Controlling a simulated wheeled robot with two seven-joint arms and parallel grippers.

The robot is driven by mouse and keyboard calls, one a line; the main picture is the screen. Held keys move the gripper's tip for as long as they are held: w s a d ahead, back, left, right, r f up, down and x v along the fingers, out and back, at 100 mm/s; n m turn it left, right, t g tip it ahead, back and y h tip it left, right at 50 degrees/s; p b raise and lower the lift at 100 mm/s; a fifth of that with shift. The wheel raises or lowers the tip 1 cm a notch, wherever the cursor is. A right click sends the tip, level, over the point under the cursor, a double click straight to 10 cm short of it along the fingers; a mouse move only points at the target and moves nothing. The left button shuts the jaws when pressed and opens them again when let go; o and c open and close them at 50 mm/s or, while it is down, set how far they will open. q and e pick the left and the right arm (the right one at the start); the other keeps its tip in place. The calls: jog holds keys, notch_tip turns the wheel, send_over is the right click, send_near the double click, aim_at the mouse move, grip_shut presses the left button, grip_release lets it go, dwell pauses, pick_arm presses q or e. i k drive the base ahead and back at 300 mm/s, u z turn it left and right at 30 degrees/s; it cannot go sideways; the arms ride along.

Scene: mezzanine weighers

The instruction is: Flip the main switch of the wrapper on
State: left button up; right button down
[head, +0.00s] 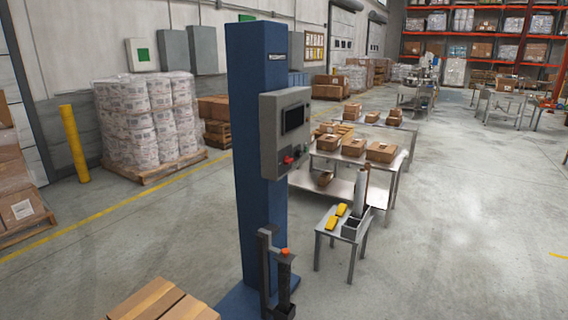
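The wrapper (252,120) is a tall blue column standing on the floor in the middle of the head view. A grey control box (270,125) with a dark screen (295,118) is fixed to its right side. A red switch (288,160) sits low on the box's front, with small buttons beside it. The switch is too small to tell which way it is turned. A dark carriage (266,270) with an orange knob (285,252) is low on the column. Neither of my grippers is in view.
A small table (327,229) with yellow items stands right of the column. Behind it is a metal table (348,184) with cartons. Cartons (160,302) lie at the bottom left, close to the wrapper's base.

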aim_at(286, 161)
jog(key=z, duration=0.95)
jog(key=i, duration=1.9)
jog(key=u, duration=0.35)
jog(key=i, duration=1.3)
jog(key=u, duration=0.95)
